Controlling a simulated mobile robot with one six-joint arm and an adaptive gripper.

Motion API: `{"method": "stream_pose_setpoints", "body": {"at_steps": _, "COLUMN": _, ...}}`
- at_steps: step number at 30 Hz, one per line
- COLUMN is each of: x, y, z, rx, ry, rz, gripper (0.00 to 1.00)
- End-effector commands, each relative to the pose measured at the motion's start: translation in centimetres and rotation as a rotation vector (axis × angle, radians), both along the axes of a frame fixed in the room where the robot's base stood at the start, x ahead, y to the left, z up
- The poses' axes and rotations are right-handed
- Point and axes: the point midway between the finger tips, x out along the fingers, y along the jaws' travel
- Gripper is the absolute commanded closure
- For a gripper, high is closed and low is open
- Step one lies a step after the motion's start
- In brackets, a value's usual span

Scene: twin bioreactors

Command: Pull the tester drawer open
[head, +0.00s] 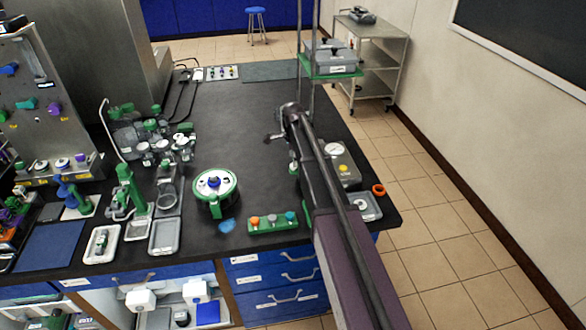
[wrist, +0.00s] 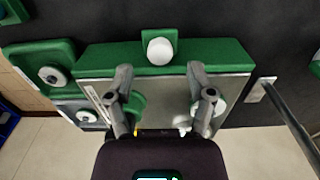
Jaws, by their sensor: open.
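A grey box (head: 342,165) with a yellow button stands near the right edge of the bench, partly behind my arm; it looks like the tester. In the wrist view, a grey-topped box (wrist: 160,88) with a green edge strip fills the middle and seems to be the same device. A white round knob (wrist: 160,50) on a small green bracket sticks out beyond this strip, perhaps the drawer's pull. My gripper (wrist: 160,71) is open, its fingers apart over the box and short of the knob. It also shows in the head view (head: 277,134). The drawer's state is unclear.
A thin pole (wrist: 290,118) stands close to the right of my gripper. A grey tray (head: 366,207) and an orange ring (head: 378,189) lie nearby. The bench's middle is free.

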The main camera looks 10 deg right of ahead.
Motion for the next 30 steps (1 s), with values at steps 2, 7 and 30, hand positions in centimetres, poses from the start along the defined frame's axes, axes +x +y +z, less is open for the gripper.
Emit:
{"method": "stream_pose_setpoints", "body": {"at_steps": 2, "x": 0.0, "y": 0.0, "z": -1.0, "rx": 0.000, "ry": 0.000, "rz": 0.000, "gripper": 0.30}}
{"method": "stream_pose_setpoints", "body": {"at_steps": 7, "x": 0.0, "y": 0.0, "z": -2.0, "rx": 0.000, "ry": 0.000, "rz": 0.001, "gripper": 0.30}}
{"method": "stream_pose_setpoints", "body": {"at_steps": 30, "x": 0.0, "y": 0.1, "z": -2.7, "rx": 0.000, "ry": 0.000, "rz": 0.002, "gripper": 0.78}}
